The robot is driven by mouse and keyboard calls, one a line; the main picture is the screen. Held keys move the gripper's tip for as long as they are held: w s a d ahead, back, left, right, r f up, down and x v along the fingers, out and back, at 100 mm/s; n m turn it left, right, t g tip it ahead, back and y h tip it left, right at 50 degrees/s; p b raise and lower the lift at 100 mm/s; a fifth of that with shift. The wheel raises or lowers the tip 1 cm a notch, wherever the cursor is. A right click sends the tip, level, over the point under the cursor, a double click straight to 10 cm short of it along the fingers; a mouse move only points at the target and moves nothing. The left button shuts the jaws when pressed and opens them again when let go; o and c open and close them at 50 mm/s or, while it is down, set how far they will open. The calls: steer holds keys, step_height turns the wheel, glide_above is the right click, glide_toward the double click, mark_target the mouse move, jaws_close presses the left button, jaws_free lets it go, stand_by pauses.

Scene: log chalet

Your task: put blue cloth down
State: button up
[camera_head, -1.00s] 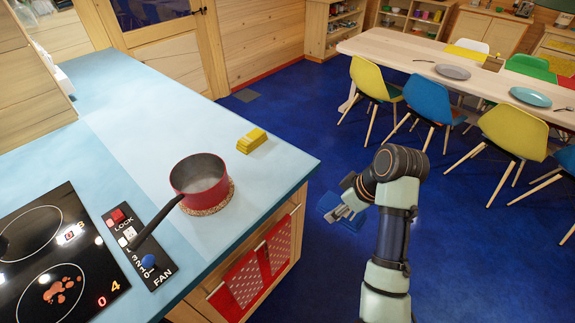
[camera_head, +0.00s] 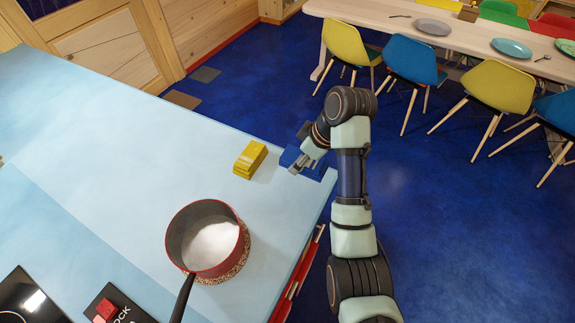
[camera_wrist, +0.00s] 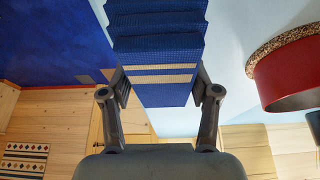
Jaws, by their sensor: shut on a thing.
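The blue cloth (camera_head: 291,157) is folded and shows at the corner of the light blue counter, right of the yellow folded cloth. In the wrist view the blue cloth (camera_wrist: 160,60) fills the space between the fingers and shows two tan stripes. My gripper (camera_head: 301,166) is shut on it, with one finger on each side. In the wrist view my gripper (camera_wrist: 164,92) grips the cloth near its striped end. I cannot tell whether the cloth touches the counter. My gripper hides part of it in the head view.
The counter (camera_head: 130,130) has free room left of the yellow cloth (camera_head: 250,159). A red pot (camera_head: 207,240) with a dark handle stands on a cork trivet (camera_head: 246,262). A dining table (camera_head: 390,22) and chairs stand beyond the blue floor.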

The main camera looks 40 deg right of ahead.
mark_target(298, 181)
steer(key=shift+s+f, duration=0.1)
steer(key=f, duration=0.3)
steer(key=shift+s+f, duration=0.25)
steer(key=shift+s, duration=0.05)
steer(key=shift+f+p, duration=0.35)
steer(key=shift+f, duration=1.9)
steer(key=o, duration=1.1)
steer(key=shift+f, duration=0.1)
